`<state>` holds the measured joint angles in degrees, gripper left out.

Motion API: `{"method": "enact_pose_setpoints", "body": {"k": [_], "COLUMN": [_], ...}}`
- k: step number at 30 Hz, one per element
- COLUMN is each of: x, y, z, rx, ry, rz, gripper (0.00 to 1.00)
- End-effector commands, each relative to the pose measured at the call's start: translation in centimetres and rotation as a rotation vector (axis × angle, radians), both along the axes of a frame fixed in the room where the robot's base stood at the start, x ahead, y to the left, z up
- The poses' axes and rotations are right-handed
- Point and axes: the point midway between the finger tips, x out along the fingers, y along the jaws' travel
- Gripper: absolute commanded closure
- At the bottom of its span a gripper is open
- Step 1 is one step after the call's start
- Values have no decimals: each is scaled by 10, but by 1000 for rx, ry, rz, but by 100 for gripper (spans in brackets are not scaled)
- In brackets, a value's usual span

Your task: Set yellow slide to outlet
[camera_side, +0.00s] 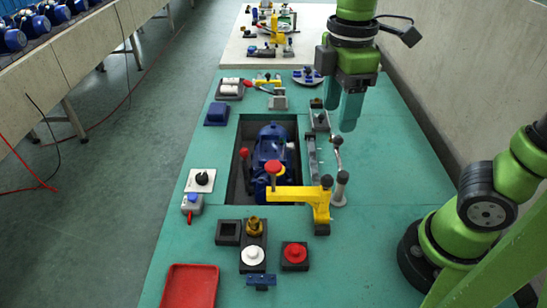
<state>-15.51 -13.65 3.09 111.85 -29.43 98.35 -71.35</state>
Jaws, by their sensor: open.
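My gripper (342,106) hangs over the right side of the green bench top, fingers pointing down. It is open, with nothing visible between its fingers. Below and left of it a narrow grey rail (312,158) runs along the right edge of the pit, with a dark block (320,120) at its far end. A small yellowish part (316,102) shows just beyond that block, partly beside the fingers. I cannot tell for sure whether this is the yellow slide, and no outlet marking is legible. A blue pump (270,155) sits in the pit.
A yellow clamp arm (298,194) with a red knob (274,167) reaches over the pit's near end. A grey-knobbed lever (341,180) stands right of the rail. Another yellow clamp (267,82) is at the far end. A red tray (190,288) lies near left. The bench's right side is clear.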

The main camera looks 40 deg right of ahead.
Motion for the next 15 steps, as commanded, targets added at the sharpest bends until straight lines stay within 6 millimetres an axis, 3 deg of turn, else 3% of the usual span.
{"method": "enact_pose_setpoints", "body": {"k": [5,15], "x": [-1,-1], "y": [0,-1], "z": [-18,-91], "rx": [0,0], "ry": [4,6], "rz": [10,8], "gripper": [44,44]}}
